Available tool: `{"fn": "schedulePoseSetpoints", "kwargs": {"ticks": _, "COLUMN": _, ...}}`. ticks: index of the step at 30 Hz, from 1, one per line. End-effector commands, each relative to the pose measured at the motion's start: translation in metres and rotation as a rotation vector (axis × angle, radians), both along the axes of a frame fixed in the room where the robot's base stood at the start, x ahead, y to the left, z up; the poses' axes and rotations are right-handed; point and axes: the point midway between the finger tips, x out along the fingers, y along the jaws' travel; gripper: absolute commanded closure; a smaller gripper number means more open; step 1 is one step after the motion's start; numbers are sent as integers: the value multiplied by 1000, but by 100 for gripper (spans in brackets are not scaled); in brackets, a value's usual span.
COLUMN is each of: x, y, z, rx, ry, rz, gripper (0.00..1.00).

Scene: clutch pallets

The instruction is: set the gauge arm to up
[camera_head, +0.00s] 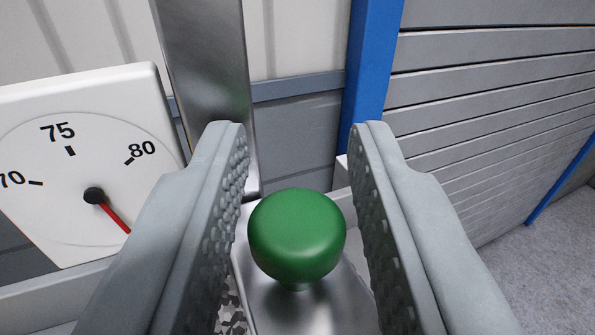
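A green rounded knob (297,236) stands on a shiny metal arm (300,306) in the lower middle of the view. My gripper (299,145) is open, with one grey ridged finger on each side of the knob. Gaps seem to show between the knob and both fingers, the left one narrower. A white gauge (95,165) with a round dial is at the left. Its red needle (117,219) points down and right from the black hub, past the 80 mark. The left finger hides part of the gauge's lower right.
A shiny metal post (205,75) rises behind the left finger. A blue upright (367,70) stands behind the right finger, beside grey slatted panelling (490,110). Grey floor (545,270) shows at the lower right.

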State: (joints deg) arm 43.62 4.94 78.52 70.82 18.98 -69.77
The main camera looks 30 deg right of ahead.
Motion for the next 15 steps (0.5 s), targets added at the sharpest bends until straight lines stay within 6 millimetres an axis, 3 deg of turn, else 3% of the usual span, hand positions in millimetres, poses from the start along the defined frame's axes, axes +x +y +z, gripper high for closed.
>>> {"fn": "schedulePoseSetpoints", "kwargs": {"ticks": 8, "x": -16, "y": 8, "z": 0, "rx": -1, "ry": 0, "rz": -1, "gripper": 71}}
{"fn": "schedulePoseSetpoints", "kwargs": {"ticks": 15, "x": -52, "y": 25, "z": 0, "rx": 0, "ry": 0, "rz": -1, "gripper": 71}}
